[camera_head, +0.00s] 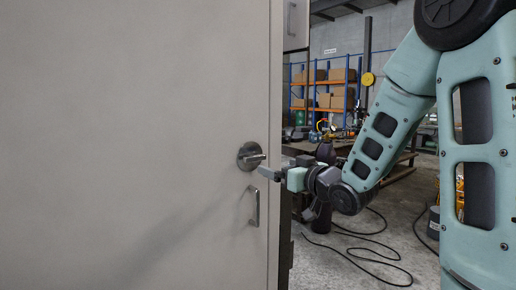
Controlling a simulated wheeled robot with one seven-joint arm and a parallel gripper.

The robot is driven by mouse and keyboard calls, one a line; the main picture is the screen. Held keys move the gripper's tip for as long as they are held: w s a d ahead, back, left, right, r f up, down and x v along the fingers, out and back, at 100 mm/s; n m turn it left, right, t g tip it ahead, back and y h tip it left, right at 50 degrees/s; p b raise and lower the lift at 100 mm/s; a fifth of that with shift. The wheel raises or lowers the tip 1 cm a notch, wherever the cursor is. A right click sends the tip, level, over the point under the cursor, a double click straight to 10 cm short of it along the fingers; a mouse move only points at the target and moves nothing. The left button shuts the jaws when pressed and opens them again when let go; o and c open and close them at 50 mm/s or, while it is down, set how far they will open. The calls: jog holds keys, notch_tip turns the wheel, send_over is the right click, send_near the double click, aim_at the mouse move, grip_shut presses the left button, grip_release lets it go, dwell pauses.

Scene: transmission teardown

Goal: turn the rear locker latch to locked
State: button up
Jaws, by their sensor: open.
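The rear locker door (130,120) is a large beige panel filling the left half of the view. Its latch (251,156) is a round metal disc with a short lever, near the door's right edge. The lever points to the right, roughly level. A metal pull handle (254,206) sits upright below the latch. My gripper (266,172) is at the right edge of the door, just below and right of the latch lever. It is open, with its fingers pointing left. I cannot tell whether a finger touches the lever.
Another handle (291,18) shows on a panel at the top. Behind my arm stand a workbench (400,172) and blue-orange shelving with boxes (325,88). A black cable (365,255) lies on the concrete floor. A grey bin (434,222) stands at the right.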

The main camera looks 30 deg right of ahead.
aim_at(257, 159)
jog(key=w+p, duration=0.4)
jog(key=w, duration=0.1)
jog(key=w+p, duration=0.4)
jog(key=w, duration=0.2)
jog(key=shift+a, duration=0.2)
jog(key=c, duration=1)
